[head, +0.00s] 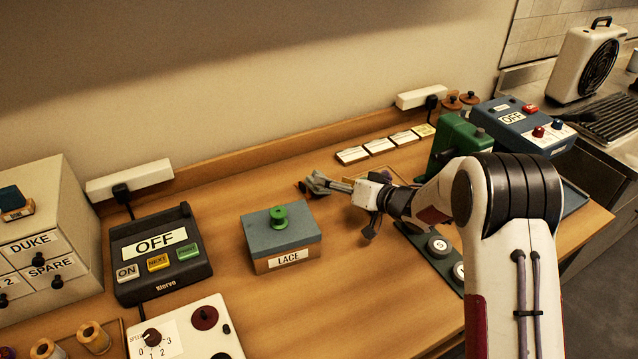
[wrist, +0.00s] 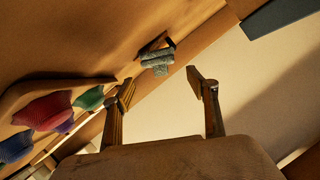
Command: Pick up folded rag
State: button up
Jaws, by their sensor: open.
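The likely folded rag is a small grey-green, layered piece (wrist: 156,62) in the wrist view, beside a small brown piece. It shows between and beyond the two fingertips of my gripper (wrist: 160,79), apart from both. The fingers are spread and nothing is between them. In the head view my gripper (head: 350,206) is over the middle of the wooden table, right of the LACE box. A small grey-green shape (head: 319,182) shows at its left end there; I cannot tell clearly whether it is the rag or part of the gripper.
The LACE box (head: 282,242) carries a green spool. An OFF switch panel (head: 160,252) and drawers (head: 45,235) stand left. A green machine (head: 458,145) and blue OFF box (head: 520,125) stand right. Several pale tiles (head: 380,146) lie behind. Coloured pieces (wrist: 48,110) show in the wrist view.

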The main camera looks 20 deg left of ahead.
jog(key=shift+a, duration=0.1)
jog(key=shift+x, duration=2.5)
jog(key=c, duration=1.3)
jog(key=shift+r, duration=4.95)
